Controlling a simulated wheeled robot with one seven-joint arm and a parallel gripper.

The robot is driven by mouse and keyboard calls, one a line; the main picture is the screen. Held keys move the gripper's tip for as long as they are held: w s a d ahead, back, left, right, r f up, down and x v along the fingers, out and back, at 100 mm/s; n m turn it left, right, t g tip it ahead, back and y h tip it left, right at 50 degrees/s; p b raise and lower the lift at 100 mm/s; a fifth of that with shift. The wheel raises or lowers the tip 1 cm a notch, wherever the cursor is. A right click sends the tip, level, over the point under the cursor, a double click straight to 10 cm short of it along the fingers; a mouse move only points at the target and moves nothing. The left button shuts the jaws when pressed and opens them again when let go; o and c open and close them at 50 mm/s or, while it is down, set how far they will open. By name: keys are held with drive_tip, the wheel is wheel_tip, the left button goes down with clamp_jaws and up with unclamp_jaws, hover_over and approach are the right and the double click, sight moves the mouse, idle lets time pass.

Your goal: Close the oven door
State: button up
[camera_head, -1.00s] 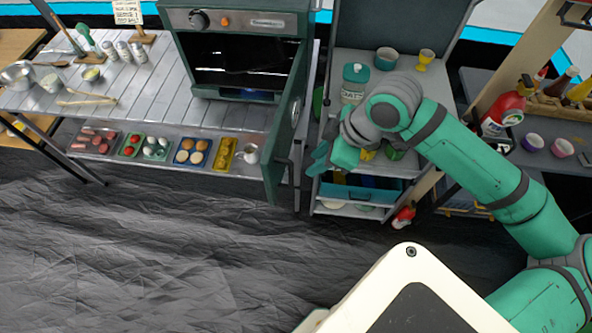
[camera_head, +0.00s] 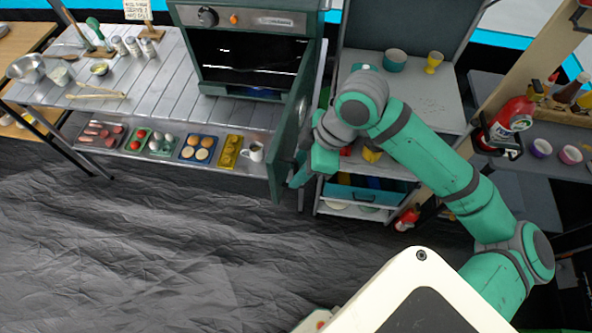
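The dark green oven (camera_head: 247,62) stands on the slatted counter, its dark inside showing. Its door (camera_head: 289,146) is swung wide open, hinged at the right side and sticking out toward me past the counter's front edge. My gripper (camera_head: 297,177) is at the right, outer side of the door, close to its free edge by the door handle. I cannot tell whether it touches the door. The fingers are small and partly hidden, so their opening does not show clearly.
Trays of food (camera_head: 197,149) and a white mug (camera_head: 253,152) sit on the shelf under the counter. A grey shelf unit (camera_head: 440,100) stands right of the oven, close behind my arm. The dark cloth floor (camera_head: 150,250) in front is clear.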

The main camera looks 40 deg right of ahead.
drive_tip(key=shift+x, duration=0.75)
drive_tip(key=shift+c, duration=0.5)
clamp_jaws()
drive_tip(key=shift+w, duration=0.15)
